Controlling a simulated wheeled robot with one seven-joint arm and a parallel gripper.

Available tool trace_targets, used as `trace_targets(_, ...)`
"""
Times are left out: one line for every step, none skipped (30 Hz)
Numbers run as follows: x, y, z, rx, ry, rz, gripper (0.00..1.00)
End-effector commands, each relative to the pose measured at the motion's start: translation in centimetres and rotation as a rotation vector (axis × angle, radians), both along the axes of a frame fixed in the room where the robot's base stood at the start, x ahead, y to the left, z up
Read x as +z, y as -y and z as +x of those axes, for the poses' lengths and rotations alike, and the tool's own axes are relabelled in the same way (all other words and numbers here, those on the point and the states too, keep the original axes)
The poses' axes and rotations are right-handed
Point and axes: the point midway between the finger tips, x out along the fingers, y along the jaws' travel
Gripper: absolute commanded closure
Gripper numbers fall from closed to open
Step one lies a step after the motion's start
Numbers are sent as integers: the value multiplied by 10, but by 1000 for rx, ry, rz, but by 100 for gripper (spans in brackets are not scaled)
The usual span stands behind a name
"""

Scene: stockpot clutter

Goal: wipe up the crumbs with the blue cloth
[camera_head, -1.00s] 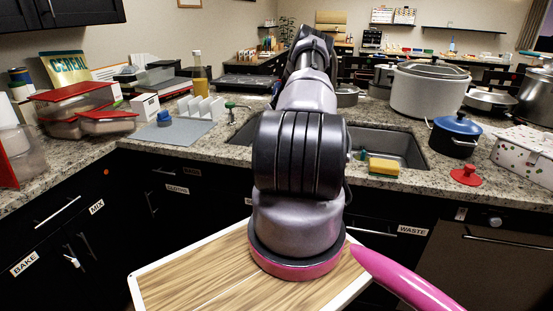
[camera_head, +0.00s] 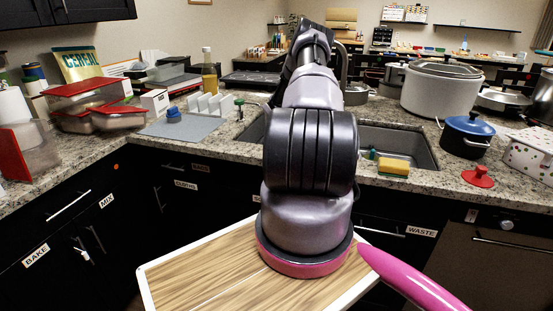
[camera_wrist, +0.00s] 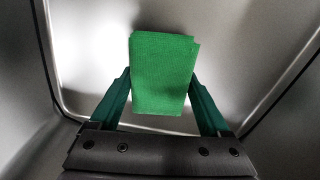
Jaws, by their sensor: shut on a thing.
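My gripper (camera_wrist: 161,75) shows in the wrist view, its two dark green fingers on either side of a bright green, folded, cloth-like piece (camera_wrist: 163,95). It is shut on this piece. Smooth grey metal walls, like the inside of a basin, surround it. In the head view my arm reaches over the sink (camera_head: 400,143), and my gripper is hidden behind it. I make out no blue cloth and no crumbs in either view.
A yellow-green sponge (camera_head: 393,167) and a red lid-like piece (camera_head: 478,176) lie by the counter's front edge. A blue-lidded pot (camera_head: 466,136) and a large pale pot (camera_head: 440,92) stand right. Red-lidded containers (camera_head: 88,95) and a grey mat (camera_head: 184,127) are left.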

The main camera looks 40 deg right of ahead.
Motion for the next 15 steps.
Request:
trace_targets(0,-6,1,3,0,0,100)
trace_targets(-1,-8,1,4,-1,1,100)
trace_targets(-1,-12,2,4,-1,1,100)
trace_targets(-1,-15,2,3,-1,1,100)
trace_targets(-1,-17,3,2,-1,1,100)
trace_targets(-1,-19,3,2,-1,1,100)
trace_targets(-1,-20,3,1,0,0,100)
trace_targets(-1,-21,3,1,0,0,100)
trace_targets(-1,-21,3,1,0,0,100)
trace_targets(-1,-21,3,1,0,0,100)
trace_targets(-2,-21,3,0,0,0,100)
trace_targets(-2,-21,3,0,0,0,100)
trace_targets(-2,-21,3,0,0,0,100)
trace_targets(-2,-21,3,0,0,0,100)
trace_targets(-2,-21,3,1,0,0,100)
